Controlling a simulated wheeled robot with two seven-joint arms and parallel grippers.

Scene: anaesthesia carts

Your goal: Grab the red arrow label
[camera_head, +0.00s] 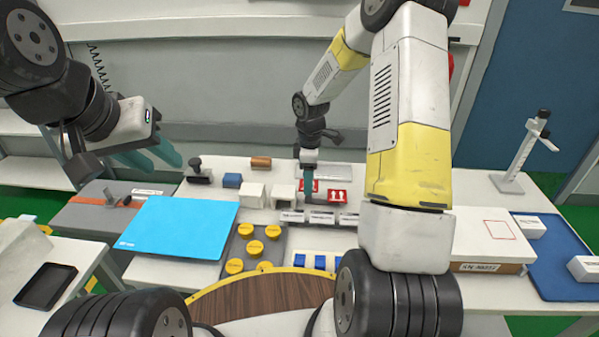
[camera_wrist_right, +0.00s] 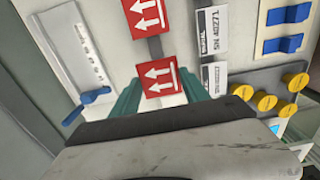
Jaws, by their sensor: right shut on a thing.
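Two red labels with white upward arrows lie side by side on the bench in the head view. The left red arrow label (camera_head: 314,184) is partly covered by my right gripper (camera_head: 307,194); the right one (camera_head: 339,196) is clear of it. In the right wrist view, the nearer red arrow label (camera_wrist_right: 159,77) lies between the teal fingers of my right gripper (camera_wrist_right: 160,92), which is shut on it. The farther label (camera_wrist_right: 146,16) is beyond the fingertips. My left gripper (camera_head: 150,157) is empty, fingers apart, above the left side of the bench.
White printed labels (camera_wrist_right: 212,32) lie beside the red ones. A tray of yellow round knobs (camera_head: 245,229), blue clips (camera_head: 320,262) and a blue sheet (camera_head: 178,227) are nearer. A white box (camera_head: 490,235) and a stand with an upright scale (camera_head: 520,155) are at right.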

